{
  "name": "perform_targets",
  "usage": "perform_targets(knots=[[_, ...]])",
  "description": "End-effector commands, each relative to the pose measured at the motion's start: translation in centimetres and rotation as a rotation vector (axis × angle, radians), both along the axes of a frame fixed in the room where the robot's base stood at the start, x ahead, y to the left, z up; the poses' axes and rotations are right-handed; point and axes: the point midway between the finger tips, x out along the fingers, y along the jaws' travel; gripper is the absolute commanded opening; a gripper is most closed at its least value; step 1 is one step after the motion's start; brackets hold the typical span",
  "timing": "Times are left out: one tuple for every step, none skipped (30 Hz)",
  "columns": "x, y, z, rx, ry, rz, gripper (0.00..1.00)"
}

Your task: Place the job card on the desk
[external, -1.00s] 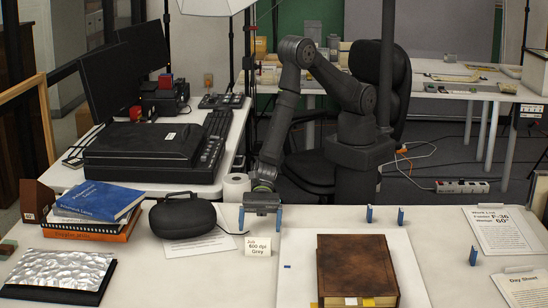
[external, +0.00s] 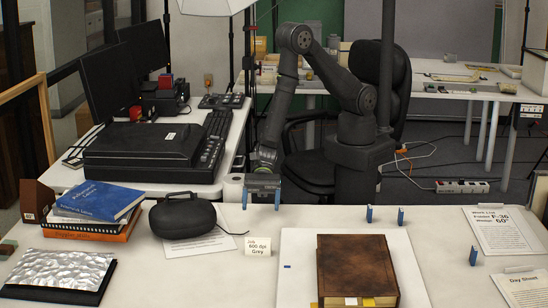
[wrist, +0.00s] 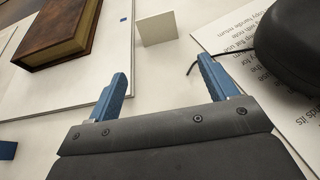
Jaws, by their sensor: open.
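The job card (external: 257,246) is a small white card reading "Job 600 dpi Grey", standing on the desk (external: 200,278) between the black case and the board under the brown book. In the wrist view the card (wrist: 156,28) shows its blank side, beyond the fingertips and upright on the desk. My gripper (external: 261,204) is open and empty, above the desk's far edge, behind the card and apart from it. Its two blue fingers (wrist: 158,82) are spread wide in the wrist view, with nothing between them.
A brown book (external: 356,268) lies on a white board to the right of the card. A black rounded case (external: 182,217) sits on a printed sheet to the left, its cord reaching near the card. Small blue pegs (external: 401,216) stand on the right. Stacked books (external: 98,208) are far left.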

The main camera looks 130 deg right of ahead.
Motion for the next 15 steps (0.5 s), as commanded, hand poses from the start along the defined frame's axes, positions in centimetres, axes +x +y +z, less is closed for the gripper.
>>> perform_targets(knots=[[-0.8, -1.1, 0.4, 0.001, 0.001, -0.006, 0.78], [-1.2, -1.5, 0.6, 0.001, 0.000, -0.004, 0.78], [-1.6, -1.8, 0.7, 0.001, 0.000, -0.003, 0.78], [-1.7, -1.9, 0.7, 0.001, 0.000, -0.003, 0.78], [-1.6, -1.8, 0.6, 0.002, 0.000, -0.002, 0.78], [-1.4, -1.5, 0.5, 0.002, 0.000, 0.001, 0.78], [-1.1, -1.2, 0.3, 0.002, 0.000, 0.003, 0.78], [-0.8, -0.8, 0.1, 0.002, -0.001, 0.004, 0.78], [-0.3, -0.3, -0.2, 0.002, 0.000, 0.003, 0.78], [0.1, 0.2, -0.5, 0.002, 0.000, 0.004, 0.78], [0.6, 0.6, -0.7, 0.000, -0.001, 0.004, 0.78], [1.2, 1.2, -1.1, 0.001, 0.000, 0.004, 0.78], [1.6, 1.7, -1.4, 0.002, -0.001, 0.004, 0.78], [2.0, 2.1, -1.6, 0.002, -0.001, 0.003, 0.78], [2.6, 2.7, -2.0, 0.001, -0.001, 0.003, 0.78]])
